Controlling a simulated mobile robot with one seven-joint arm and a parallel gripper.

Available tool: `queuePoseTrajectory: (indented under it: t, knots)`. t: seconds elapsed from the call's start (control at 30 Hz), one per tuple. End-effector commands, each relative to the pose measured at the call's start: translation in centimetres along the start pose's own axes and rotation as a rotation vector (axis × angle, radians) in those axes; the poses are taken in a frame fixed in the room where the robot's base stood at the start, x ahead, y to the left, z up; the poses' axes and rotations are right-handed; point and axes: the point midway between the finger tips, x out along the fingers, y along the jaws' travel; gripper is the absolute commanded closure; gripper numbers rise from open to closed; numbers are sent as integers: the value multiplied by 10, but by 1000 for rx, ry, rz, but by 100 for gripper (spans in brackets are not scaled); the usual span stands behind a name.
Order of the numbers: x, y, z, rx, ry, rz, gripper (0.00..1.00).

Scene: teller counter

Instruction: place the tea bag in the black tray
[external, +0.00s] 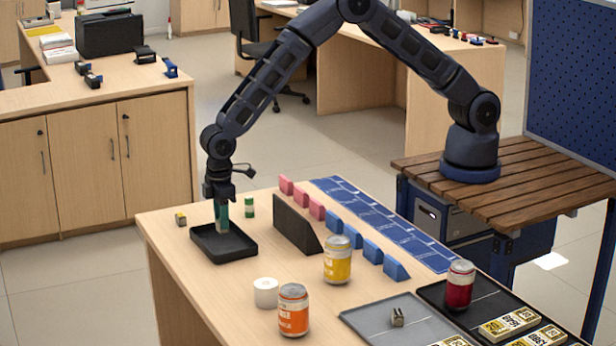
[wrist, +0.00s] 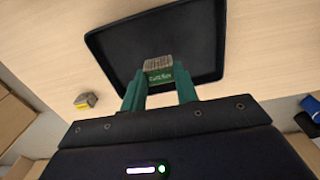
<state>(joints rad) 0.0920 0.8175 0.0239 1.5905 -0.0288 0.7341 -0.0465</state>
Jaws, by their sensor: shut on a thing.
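The black tray (external: 235,255) lies at the left end of the counter and fills the upper part of the wrist view (wrist: 205,48). My gripper (external: 222,222) points down over it, its green fingers inside the tray's outline. In the wrist view my gripper (wrist: 160,88) is shut on the tea bag (wrist: 158,68), a small packet with a grey-brown upper part and a green band with lettering. The tea bag is over the tray's floor. I cannot tell whether it touches the floor. In the external view it is mostly hidden by the fingers.
A small yellow-grey block (external: 181,219) lies left of the tray. A white roll (external: 265,292), an orange can (external: 293,310) and a yellow can (external: 338,260) stand farther right.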

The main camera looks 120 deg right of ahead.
Motion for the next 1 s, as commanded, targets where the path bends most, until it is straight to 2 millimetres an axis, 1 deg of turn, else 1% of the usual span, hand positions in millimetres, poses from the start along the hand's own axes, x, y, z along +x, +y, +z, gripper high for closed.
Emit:
queuePoseTrajectory:
  t: [0.2, 0.3, 0.67, 0.7, 0.77, 0.8, 1.0]
  knots:
    - [28, 0, 1, 0, -3, 0, 91]
    - [38, 0, 0, 0, 0, 0, 91]
    - [41, 0, 0, 0, 0, 0, 91]
    - [42, 0, 0, 0, 0, 0, 68]
    - [41, 0, 0, 0, 0, 0, 56]
    - [41, 0, 0, 0, 0, 0, 49]
    - [41, 0, 0, 0, 0, 0, 49]
